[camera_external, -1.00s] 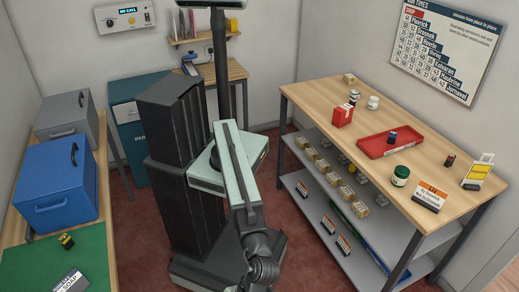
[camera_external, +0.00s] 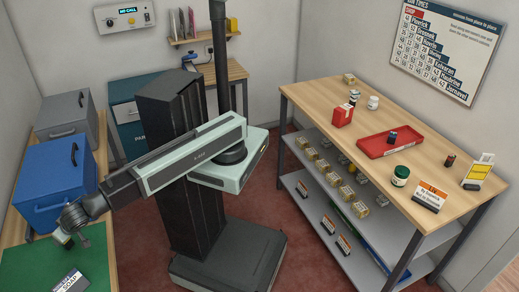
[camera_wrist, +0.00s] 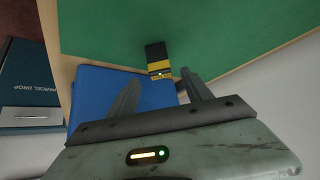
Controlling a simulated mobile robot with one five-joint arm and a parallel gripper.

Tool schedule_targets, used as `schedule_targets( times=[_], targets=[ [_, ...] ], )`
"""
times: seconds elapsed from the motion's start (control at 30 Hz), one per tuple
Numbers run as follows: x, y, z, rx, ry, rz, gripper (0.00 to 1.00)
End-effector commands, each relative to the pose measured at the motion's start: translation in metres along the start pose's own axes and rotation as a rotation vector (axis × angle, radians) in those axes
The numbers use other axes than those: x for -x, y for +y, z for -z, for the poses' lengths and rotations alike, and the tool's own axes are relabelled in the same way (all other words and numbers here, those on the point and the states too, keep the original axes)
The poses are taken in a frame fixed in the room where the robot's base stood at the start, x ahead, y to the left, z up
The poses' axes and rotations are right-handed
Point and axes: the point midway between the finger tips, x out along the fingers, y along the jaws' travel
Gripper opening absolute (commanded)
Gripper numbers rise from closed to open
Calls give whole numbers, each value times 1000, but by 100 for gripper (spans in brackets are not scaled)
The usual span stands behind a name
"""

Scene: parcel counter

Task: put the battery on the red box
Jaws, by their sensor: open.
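A small black block with a yellow band (camera_wrist: 158,58), apparently the battery, lies on the green mat in the wrist view. My gripper's open fingers (camera_wrist: 160,92) point toward it, with the block just beyond the fingertips and nothing held. In the external view my gripper (camera_external: 64,237) is low over the mat's back edge, in front of the blue box, and hides the block. The red box (camera_external: 343,116), with a white label, stands on the wooden counter at right, behind the red tray.
The blue box (camera_external: 54,188) stands close behind my gripper; a grey box (camera_external: 68,118) is behind it. The green mat (camera_external: 95,250) also holds a soap sign (camera_external: 70,282). The counter holds a red tray (camera_external: 372,153), jars, a dark cylinder (camera_external: 450,160) and signs.

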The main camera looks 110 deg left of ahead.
Motion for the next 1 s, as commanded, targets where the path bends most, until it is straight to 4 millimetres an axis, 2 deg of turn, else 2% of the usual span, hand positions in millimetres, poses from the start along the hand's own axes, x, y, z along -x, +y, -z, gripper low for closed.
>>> schedule_targets(
  times=[0.03, 0.1, 0.27, 0.53, 0.77, 0.8, 1.0],
  targets=[
    [-12, -1, -4, -1, 0, 0, 58],
    [-20, -1, -4, -1, 0, 0, 58],
    [-23, -1, -2, 0, 0, 1, 58],
    [-69, -2, -5, 0, 0, 0, 58],
    [-69, -2, -2, 2, 0, 1, 58],
    [-69, -1, -2, 2, 0, 1, 53],
    [-69, -2, -2, 2, 0, 1, 0]
  ],
)
